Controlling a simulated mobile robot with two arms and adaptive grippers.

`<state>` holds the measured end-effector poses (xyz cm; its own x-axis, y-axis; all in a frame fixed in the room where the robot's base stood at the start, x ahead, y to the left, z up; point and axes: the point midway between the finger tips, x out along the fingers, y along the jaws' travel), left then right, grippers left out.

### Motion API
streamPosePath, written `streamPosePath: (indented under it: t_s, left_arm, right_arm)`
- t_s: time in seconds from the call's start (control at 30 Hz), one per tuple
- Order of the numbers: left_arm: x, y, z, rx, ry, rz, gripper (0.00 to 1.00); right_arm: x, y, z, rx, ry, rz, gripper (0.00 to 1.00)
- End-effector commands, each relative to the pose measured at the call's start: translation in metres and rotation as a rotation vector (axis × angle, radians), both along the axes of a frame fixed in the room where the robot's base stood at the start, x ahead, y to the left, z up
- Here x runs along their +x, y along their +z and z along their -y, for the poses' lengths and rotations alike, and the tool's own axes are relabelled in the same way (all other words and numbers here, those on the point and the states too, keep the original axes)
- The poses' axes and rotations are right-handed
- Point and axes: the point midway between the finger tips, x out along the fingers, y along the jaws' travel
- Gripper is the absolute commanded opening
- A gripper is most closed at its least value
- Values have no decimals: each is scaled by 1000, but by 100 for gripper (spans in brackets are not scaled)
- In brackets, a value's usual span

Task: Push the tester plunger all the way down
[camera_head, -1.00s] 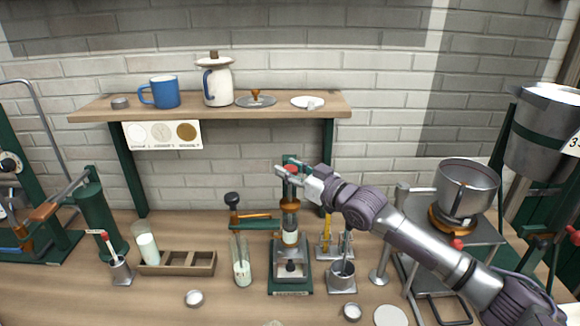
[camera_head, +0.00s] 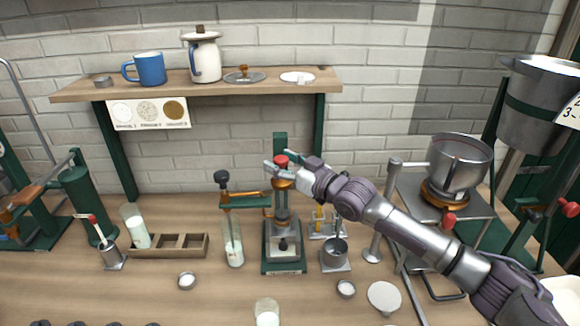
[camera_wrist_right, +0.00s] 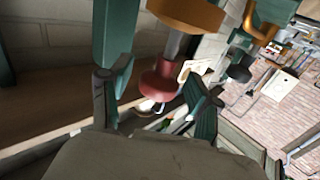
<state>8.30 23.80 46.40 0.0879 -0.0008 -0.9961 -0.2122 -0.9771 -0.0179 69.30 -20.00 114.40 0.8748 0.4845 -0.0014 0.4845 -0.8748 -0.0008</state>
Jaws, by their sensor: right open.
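The tester is an upright device on a green base (camera_head: 284,267) with a green back post (camera_head: 280,143). Its plunger has a red knob (camera_head: 281,160), just above an orange collar (camera_head: 283,183). My right gripper (camera_head: 278,166) is at the knob's height, with its fingers open around it. In the right wrist view, the red knob (camera_wrist_right: 162,84) is between the spread fingertips, beneath the orange collar (camera_wrist_right: 188,12) in that tilted picture. I cannot tell whether the fingers touch the knob. My left gripper is not in view.
A clamp stand (camera_head: 244,201) with a tube stands close left of the tester. A shelf (camera_head: 210,88) with a blue mug (camera_head: 150,69) and a white pot (camera_head: 204,58) hangs behind. A burner pot (camera_head: 459,160) stands further right.

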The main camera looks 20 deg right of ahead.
Motion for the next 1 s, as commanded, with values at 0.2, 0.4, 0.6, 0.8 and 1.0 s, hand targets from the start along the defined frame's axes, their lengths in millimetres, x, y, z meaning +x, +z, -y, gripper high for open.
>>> streamPosePath:
  t_s: [0.2, 0.4, 0.6, 0.8, 1.0]
  left_arm:
    - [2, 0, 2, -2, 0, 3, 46]
    - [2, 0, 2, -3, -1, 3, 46]
    - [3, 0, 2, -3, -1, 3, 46]
    - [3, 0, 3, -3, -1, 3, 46]
    - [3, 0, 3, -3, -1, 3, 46]
  right_arm:
    - [-29, -2, 17, -4, -1, -3, 62]
    - [-68, -3, 38, -4, -1, -5, 62]
    - [-93, -3, 52, -2, -1, -6, 62]
    - [-102, -1, 57, -2, 0, -2, 62]
    - [-103, -1, 57, -1, 0, -2, 62]
